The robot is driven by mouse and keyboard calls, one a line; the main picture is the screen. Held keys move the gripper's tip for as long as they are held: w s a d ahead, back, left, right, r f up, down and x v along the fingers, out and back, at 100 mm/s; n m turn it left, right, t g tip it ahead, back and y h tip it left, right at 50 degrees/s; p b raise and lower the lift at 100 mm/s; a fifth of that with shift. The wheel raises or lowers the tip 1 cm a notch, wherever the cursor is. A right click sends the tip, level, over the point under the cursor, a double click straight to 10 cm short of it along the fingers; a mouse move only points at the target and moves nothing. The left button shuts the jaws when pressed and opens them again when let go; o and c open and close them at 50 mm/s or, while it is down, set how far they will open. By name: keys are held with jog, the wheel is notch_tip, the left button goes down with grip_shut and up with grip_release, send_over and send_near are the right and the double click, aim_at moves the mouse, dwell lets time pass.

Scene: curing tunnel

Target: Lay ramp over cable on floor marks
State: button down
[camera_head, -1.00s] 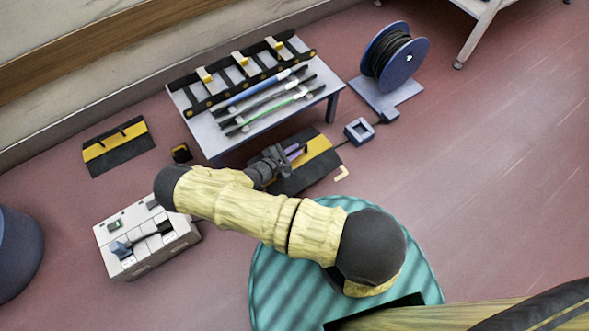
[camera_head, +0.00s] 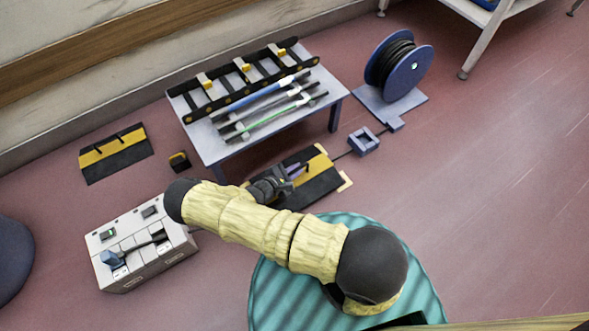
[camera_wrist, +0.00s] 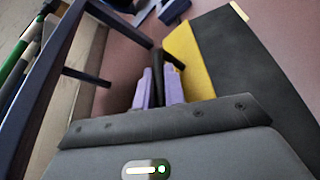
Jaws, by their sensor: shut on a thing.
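The black ramp with a yellow band (camera_head: 318,184) is just in front of the table, at or close to the floor; whether it bears on the floor is unclear. My gripper (camera_head: 286,174) is shut on the ramp's black handle; in the wrist view the purple fingers (camera_wrist: 160,88) close around it. Yellow corner floor marks show at the ramp's right end, a near one (camera_head: 346,181) and a far one (camera_head: 322,149). The dark cable (camera_head: 343,155) runs from a square block to the ramp's right edge and is hidden beyond it.
The table (camera_head: 212,148) with racks and rods stands close behind the ramp. A cable reel (camera_head: 405,72) and square block (camera_head: 362,141) are to the right. Another ramp (camera_head: 115,160) and a white control box (camera_head: 130,262) are left. The floor at right is clear.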

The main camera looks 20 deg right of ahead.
jog(key=shift+f+b, duration=0.65)
jog(key=shift+f, duration=0.65)
jog(key=shift+f, duration=0.15)
jog(key=c, duration=1.5)
grip_release()
jog(key=shift+a, duration=0.1)
notch_tip(320, 180, up, 4)
jog(key=p, duration=0.5)
send_over(275, 197)
jog(key=shift+s+a, duration=0.2)
jog(key=shift+a, duration=0.15)
